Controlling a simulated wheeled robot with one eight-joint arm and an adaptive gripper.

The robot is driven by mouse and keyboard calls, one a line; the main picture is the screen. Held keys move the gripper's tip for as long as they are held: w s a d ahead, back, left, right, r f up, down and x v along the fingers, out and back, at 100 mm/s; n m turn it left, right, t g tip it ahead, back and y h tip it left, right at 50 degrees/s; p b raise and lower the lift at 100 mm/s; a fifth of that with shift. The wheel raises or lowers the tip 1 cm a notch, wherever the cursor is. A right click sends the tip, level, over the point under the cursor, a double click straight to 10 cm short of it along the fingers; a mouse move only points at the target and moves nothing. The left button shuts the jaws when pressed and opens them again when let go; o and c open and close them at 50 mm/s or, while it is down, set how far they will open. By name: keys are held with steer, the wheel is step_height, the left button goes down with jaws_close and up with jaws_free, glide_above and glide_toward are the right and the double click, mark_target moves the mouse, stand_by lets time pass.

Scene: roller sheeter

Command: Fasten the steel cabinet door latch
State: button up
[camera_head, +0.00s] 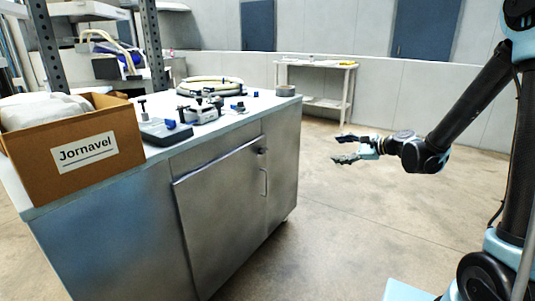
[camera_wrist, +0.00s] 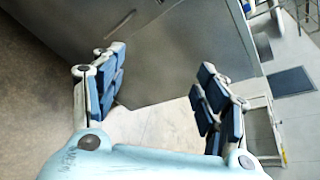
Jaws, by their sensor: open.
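The steel cabinet (camera_head: 110,240) stands at the left in the head view. Its door (camera_head: 220,200) is in the front face, with a dark line along the top edge; I cannot tell whether it is fully closed. A small latch (camera_head: 262,151) sits near the door's upper right corner, above a vertical bar handle (camera_head: 264,182). My gripper (camera_head: 338,148) is open and empty, to the right of the cabinet and apart from it. In the wrist view, its two fingers (camera_wrist: 160,88) are spread wide, with the cabinet face (camera_wrist: 190,50) beyond them. The latch's exact position is too small to read.
A cardboard box (camera_head: 80,155) labelled Jornavel, a dark device (camera_head: 165,131), a coiled hose (camera_head: 210,85) and a tape roll (camera_head: 286,90) are on the cabinet top. A white table (camera_head: 320,65) stands behind. The floor (camera_head: 350,230) right of the cabinet is clear.

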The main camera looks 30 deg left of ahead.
steer(key=s+a+f+m+y, duration=0.1)
steer(key=a+f+m+y, duration=0.1)
steer(key=a, duration=0.5)
steer(key=s+a+f+m+g+y, duration=0.1)
steer(key=s+a+f+m+y, duration=0.1)
steer(key=a+f+m, duration=0.3)
steer(key=a+f, duration=0.1)
steer(key=a, duration=0.2)
steer(key=shift+a, duration=0.25)
